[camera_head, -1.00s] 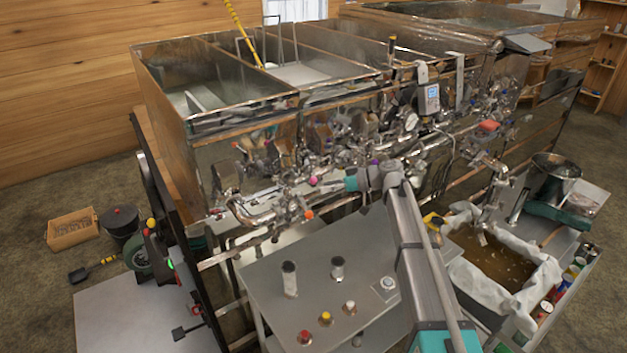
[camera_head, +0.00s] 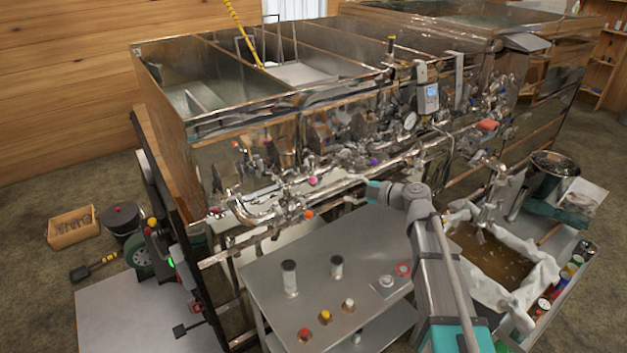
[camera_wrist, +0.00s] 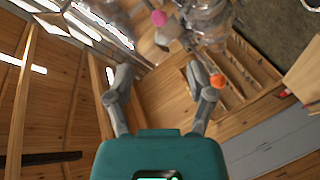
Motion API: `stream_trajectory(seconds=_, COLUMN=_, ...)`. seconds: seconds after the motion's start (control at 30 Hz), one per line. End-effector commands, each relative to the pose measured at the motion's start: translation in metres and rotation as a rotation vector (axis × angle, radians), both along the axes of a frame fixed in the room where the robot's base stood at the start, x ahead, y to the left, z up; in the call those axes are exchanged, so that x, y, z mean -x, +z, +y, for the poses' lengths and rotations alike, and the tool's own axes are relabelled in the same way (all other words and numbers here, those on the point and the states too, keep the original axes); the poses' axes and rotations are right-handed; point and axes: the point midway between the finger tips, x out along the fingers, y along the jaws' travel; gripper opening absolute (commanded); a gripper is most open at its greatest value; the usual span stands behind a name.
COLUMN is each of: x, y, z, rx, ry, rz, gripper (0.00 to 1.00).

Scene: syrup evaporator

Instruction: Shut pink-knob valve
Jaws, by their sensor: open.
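The pink knob (camera_head: 312,181) sits on the pipework along the front of the evaporator, left of my gripper. In the wrist view the pink knob (camera_wrist: 158,18) is near the top, beyond the fingertips and roughly centred between them. My gripper (camera_wrist: 160,75) is open and empty, its two grey fingers apart. In the head view my gripper (camera_head: 358,196) is at the pipes, with a clear gap to the pink knob. The valve body is too small to make out clearly.
An orange knob (camera_head: 308,213) is just below the pink one; in the wrist view the orange knob (camera_wrist: 217,81) is beside the right finger. A purple knob (camera_head: 374,162) is up and right. A metal control table (camera_head: 262,280) with buttons stands in front.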

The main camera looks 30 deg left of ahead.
Motion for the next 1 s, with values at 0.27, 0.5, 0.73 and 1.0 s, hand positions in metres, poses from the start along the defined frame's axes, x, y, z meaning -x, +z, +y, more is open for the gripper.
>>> stream_trajectory(seconds=0.27, x=0.000, y=0.001, z=-0.002, rx=-0.001, ry=-0.004, rz=-0.027, gripper=0.70)
stream_trajectory(seconds=0.5, x=-0.001, y=0.000, z=0.000, rx=0.000, ry=-0.003, rz=-0.025, gripper=0.70)
stream_trajectory(seconds=0.73, x=-0.002, y=-0.003, z=0.012, rx=-0.001, ry=-0.004, rz=-0.026, gripper=0.70)
stream_trajectory(seconds=1.0, x=-0.004, y=-0.012, z=0.046, rx=-0.001, ry=-0.002, rz=-0.025, gripper=0.70)
